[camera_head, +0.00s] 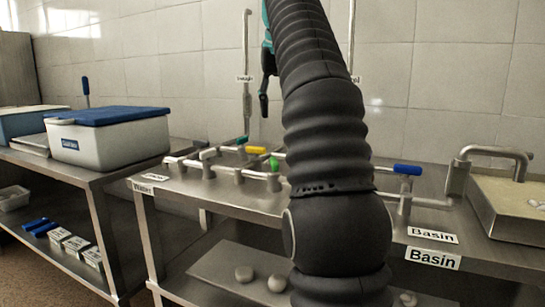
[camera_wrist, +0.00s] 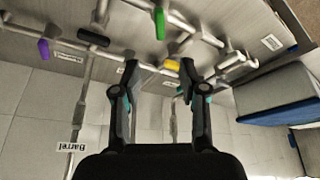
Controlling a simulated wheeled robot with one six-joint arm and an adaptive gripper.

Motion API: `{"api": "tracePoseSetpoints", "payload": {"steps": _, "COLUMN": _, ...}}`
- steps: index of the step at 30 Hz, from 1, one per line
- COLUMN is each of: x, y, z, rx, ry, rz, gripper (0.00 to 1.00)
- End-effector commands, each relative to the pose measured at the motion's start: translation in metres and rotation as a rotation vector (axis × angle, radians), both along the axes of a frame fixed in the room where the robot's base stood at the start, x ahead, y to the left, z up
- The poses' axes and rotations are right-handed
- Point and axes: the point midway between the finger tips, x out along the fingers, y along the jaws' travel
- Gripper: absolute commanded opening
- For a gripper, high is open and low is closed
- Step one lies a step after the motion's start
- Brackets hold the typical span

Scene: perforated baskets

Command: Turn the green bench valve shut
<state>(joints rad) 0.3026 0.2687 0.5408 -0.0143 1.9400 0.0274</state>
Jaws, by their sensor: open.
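The green bench valve handle (camera_head: 275,163) stands on the metal pipework on the steel bench, just left of my arm in the head view. In the wrist view the green handle (camera_wrist: 160,23) is at the top centre, beyond the fingertips. My gripper (camera_wrist: 158,72) is open and empty, its two fingers apart, with no contact with the green handle. In the head view my gripper is mostly hidden behind my arm; one dark finger shows left of it, above the bench.
A yellow handle (camera_wrist: 172,64) appears close to the right fingertip in the wrist view. A black handle (camera_wrist: 93,37) and a purple handle (camera_wrist: 43,48) are farther left. A blue handle (camera_head: 407,169) and a basin (camera_head: 510,205) are right of my arm; a blue-lidded box (camera_head: 108,138) is left.

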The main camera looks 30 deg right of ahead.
Motion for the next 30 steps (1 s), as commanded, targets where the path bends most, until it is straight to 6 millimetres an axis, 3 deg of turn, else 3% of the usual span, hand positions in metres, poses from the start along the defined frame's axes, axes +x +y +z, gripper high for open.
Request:
{"api": "tracePoseSetpoints", "payload": {"steps": 11, "x": 0.008, "y": -0.003, "z": -0.023, "rx": 0.001, "ry": 0.003, "rz": -0.001, "gripper": 0.43}}
{"api": "tracePoseSetpoints", "payload": {"steps": 21, "x": 0.031, "y": -0.011, "z": -0.085, "rx": 0.001, "ry": 0.002, "rz": -0.001, "gripper": 0.43}}
{"api": "tracePoseSetpoints", "payload": {"steps": 30, "x": 0.046, "y": -0.017, "z": -0.12, "rx": 0.001, "ry": 0.001, "rz": -0.001, "gripper": 0.43}}
